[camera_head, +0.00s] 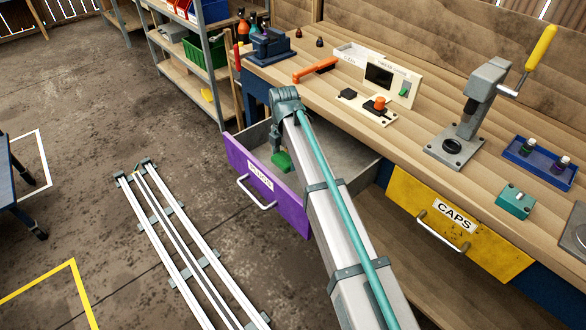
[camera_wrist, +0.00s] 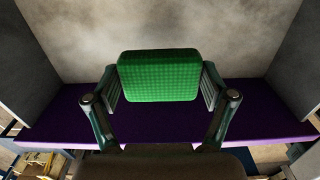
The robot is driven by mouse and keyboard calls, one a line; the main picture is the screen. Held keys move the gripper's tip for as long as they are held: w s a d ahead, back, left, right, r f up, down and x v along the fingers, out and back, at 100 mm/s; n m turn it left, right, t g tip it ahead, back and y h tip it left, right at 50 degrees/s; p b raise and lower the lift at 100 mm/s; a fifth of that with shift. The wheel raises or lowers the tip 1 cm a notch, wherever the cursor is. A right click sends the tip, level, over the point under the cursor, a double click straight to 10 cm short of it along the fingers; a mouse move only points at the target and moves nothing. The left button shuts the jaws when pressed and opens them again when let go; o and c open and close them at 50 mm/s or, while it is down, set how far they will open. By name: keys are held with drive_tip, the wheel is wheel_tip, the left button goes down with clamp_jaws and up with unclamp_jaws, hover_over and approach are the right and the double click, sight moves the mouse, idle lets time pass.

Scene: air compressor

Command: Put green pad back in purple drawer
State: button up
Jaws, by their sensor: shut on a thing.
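The green pad (camera_wrist: 160,75) is held between the two fingers of my gripper (camera_wrist: 160,85) in the wrist view, with a finger against each side. In the head view the green pad (camera_head: 281,160) shows below my arm's end, inside the open purple drawer (camera_head: 240,163) near its front panel. The drawer carries a label and a bar handle. In the wrist view the purple front (camera_wrist: 265,125) runs across below the pad, with the pale drawer floor behind it. Whether the pad touches the floor cannot be told. My arm hides part of the drawer.
A yellow drawer labelled CAPS (camera_head: 450,225) is to the right. The workbench (camera_head: 330,95) above holds a lever press (camera_head: 470,120), a white device (camera_head: 385,80) and a blue tray (camera_head: 540,165). Floor rails (camera_head: 185,240) lie to the left. The drawer's visible floor looks clear.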

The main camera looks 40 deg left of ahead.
sight(286, 179)
drive_tip(key=shift+f+p, duration=0.4)
drive_tip(key=shift+f, duration=3.2)
drive_tip(key=shift+f, duration=0.2)
drive_tip(key=o, duration=1)
drive_tip(key=shift+c, duration=0.2)
drive_tip(key=shift+r, duration=0.15)
wheel_tip(286, 179, up, 12)
drive_tip(key=shift+r+b, duration=0.1)
drive_tip(key=shift+b, duration=0.7)
